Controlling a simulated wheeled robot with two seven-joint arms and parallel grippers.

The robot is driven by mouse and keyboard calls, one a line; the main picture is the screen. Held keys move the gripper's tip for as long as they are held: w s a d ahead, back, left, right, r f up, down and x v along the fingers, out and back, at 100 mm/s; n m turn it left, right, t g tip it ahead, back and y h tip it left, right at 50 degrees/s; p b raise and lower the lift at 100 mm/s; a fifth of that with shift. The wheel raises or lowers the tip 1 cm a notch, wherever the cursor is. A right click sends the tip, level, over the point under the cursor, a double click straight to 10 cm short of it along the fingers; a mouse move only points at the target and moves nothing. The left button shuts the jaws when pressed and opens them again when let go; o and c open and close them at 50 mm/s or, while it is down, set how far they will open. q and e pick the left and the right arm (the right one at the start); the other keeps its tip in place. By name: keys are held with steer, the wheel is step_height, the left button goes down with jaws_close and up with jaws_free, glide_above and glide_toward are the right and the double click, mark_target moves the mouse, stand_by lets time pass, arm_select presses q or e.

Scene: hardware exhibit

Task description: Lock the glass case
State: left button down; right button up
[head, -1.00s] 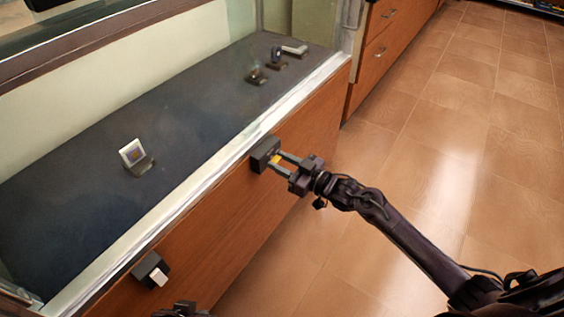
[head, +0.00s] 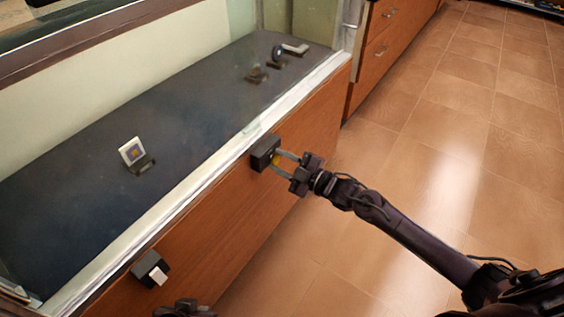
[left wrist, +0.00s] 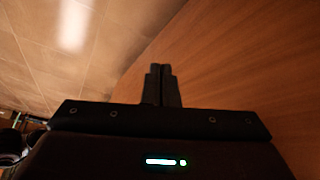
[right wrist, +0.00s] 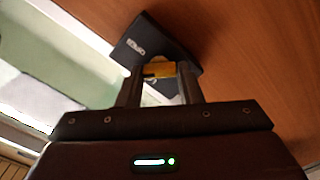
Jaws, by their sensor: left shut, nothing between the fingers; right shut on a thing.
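The glass case (head: 110,265) has a pale frame edge above a brown wood front and a dark display floor inside. A black lock box (head: 262,153) with a pale label (right wrist: 135,47) is fixed to the wood front just below the frame. My right gripper (head: 280,161) is at this box, shut on a small yellow piece (right wrist: 158,71) at the box's face. The fingers partly hide the yellow piece. My left gripper (left wrist: 161,70) is shut and empty, close to the wood front. Only part of it shows at the bottom of the head view.
A second black box with a white block (head: 157,275) is on the wood front at lower left. Small exhibits, including a chip on a stand (head: 132,151), are inside the case. The tiled floor (head: 440,150) at right is clear.

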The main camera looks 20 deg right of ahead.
steer(key=n+b, duration=0.1)
steer(key=n, duration=0.5)
steer(key=shift+f, duration=0.15)
steer(key=shift+n, duration=0.4)
arm_select(q)
steer(key=shift+w+d+r+t+h+b, duration=0.1)
steer(key=shift+w+d+r+t+h, duration=0.15)
steer(key=shift+w+d+r+t, duration=0.3)
steer(key=shift+w+d+r+t+h+b, duration=0.25)
steer(key=shift+w+r+t, duration=0.2)
steer(key=shift+w, duration=0.25)
steer(key=shift+w+d+r+t+h, duration=0.2)
steer(key=shift+w+d+r+t, duration=0.3)
steer(key=shift+w, duration=0.15)
arm_select(e)
steer(key=shift+n, duration=1)
arm_select(q)
steer(key=shift+a, duration=0.1)
arm_select(e)
steer(key=shift+s, duration=0.1)
steer(key=o, duration=1)
